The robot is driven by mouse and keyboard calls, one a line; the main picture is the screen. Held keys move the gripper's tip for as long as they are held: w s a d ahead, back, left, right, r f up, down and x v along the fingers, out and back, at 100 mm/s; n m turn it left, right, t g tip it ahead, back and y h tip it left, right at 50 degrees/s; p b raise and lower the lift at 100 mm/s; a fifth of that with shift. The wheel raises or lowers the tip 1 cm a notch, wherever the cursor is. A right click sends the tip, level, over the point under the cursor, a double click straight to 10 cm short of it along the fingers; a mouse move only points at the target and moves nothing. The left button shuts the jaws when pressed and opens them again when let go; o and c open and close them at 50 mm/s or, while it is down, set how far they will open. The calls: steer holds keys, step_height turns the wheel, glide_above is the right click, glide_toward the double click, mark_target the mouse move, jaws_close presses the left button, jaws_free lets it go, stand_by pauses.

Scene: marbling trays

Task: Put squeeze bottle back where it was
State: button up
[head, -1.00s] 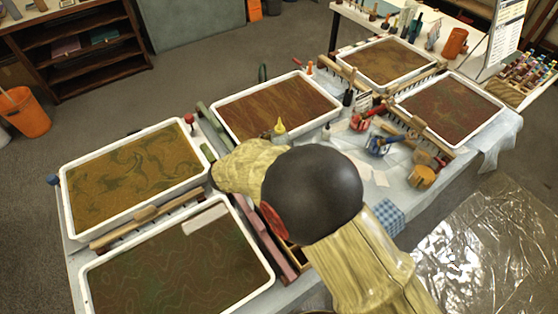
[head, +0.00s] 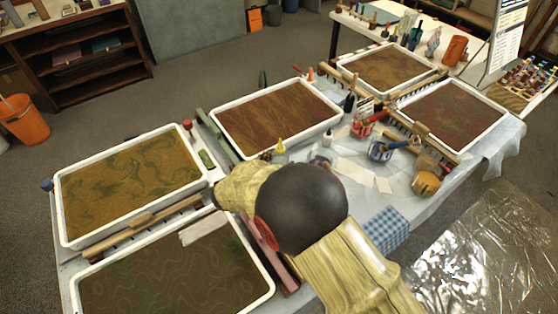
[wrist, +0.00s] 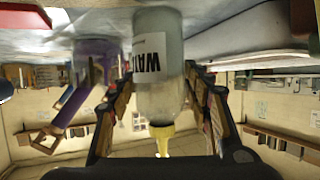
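The squeeze bottle (wrist: 158,80) is clear with a white label and a yellow nozzle; the wrist view shows it upside down. It stands between the two fingers of my gripper (wrist: 160,95), which appears shut on it. In the head view, only the bottle's yellow top (head: 280,147) shows above my arm; my arm hides its lower part and the gripper. The bottle is over the table near the middle tray (head: 222,126). I cannot tell whether its base touches the table.
A small dark-capped bottle (head: 327,137), a red pot (head: 362,128), a blue pot (head: 380,151) and a yellow pot (head: 426,183) stand to the right. Wooden combs lie between trays. Papers (head: 357,170) lie on fairly clear table beside my arm.

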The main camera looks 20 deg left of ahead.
steer(key=o, duration=0.3)
steer(key=shift+r, duration=0.2)
steer(key=p+v, duration=0.4)
steer(key=v, duration=0.8)
